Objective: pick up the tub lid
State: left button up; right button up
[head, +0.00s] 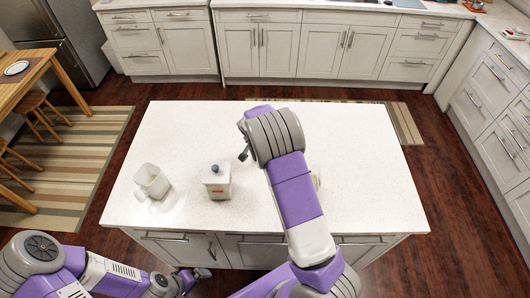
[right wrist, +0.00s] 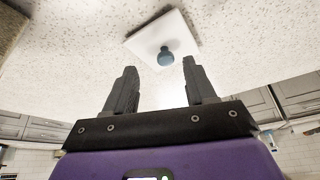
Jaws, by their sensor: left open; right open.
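The tub (head: 217,187) is a small white box with a brown label, standing upright on the island. Its tub lid (head: 216,171) is white with a blue-grey knob and sits on top. In the right wrist view the lid (right wrist: 143,41) is a pale square with the blue knob, beyond the fingertips. My right gripper (right wrist: 159,65) is open and empty, apart from the lid; in the head view it is mostly hidden by my arm, right of the tub. My left gripper (head: 200,276) is open, low by the island's front, away from the lid.
A white open container (head: 152,181) stands on the island (head: 190,125) left of the tub. A pale round thing (head: 316,181) is mostly hidden behind my right arm. The island's right side and back left are clear. A dining table (head: 20,72) with stools is at far left.

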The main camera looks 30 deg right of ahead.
jog(key=f, duration=0.1)
jog(key=w+d+f, duration=0.1)
jog(key=w+f, duration=0.1)
jog(key=shift+d+f+p, duration=0.15)
jog(key=shift+d+p, duration=0.15)
jog(key=shift+d, duration=0.05)
jog(key=shift+w+d+f, duration=0.1)
jog(key=shift+d+f, duration=0.1)
jog(key=shift+f, duration=0.3)
grip_shut()
